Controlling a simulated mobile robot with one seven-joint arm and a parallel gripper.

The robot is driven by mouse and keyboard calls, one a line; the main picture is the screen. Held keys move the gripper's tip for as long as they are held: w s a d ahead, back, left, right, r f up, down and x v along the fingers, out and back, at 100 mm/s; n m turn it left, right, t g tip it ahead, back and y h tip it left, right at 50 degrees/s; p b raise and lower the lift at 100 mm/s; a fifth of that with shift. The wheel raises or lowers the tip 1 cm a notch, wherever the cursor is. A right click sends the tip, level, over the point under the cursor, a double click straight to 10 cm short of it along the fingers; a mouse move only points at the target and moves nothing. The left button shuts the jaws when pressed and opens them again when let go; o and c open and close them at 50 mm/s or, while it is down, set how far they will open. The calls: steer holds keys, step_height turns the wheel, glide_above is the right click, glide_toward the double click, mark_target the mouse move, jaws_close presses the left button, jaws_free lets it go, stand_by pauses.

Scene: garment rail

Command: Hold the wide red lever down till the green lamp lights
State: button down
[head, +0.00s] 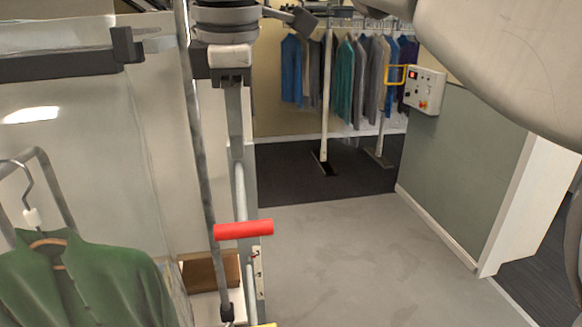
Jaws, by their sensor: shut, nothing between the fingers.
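The wide red lever (244,230) is a horizontal red bar at lower centre, in front of a grey upright post. My gripper (231,79) is at upper left of centre, pointing down, with its dark fingers shut and empty. In the picture it is well above the lever and apart from it. The fingertips are hard to make out against the post behind. I see no lit green lamp; a narrow plate (258,270) with small fittings stands just below the lever.
A green garment (80,280) hangs at lower left, near a pale panel. A brown box (208,270) is beside the post. A white control box (425,90) with a red light is on the right wall. Clothes hang on a far rail (345,75). Grey floor right of the lever is clear.

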mark_target(244, 224)
steer(key=shift+a, duration=0.1)
stand_by(0.3)
steer(key=w+f, duration=0.1)
steer(key=f, duration=0.8)
steer(key=w+f, duration=0.1)
steer(key=f, duration=0.3)
steer(key=shift+w+a+f, duration=0.3)
steer(key=shift+w+f, duration=0.05)
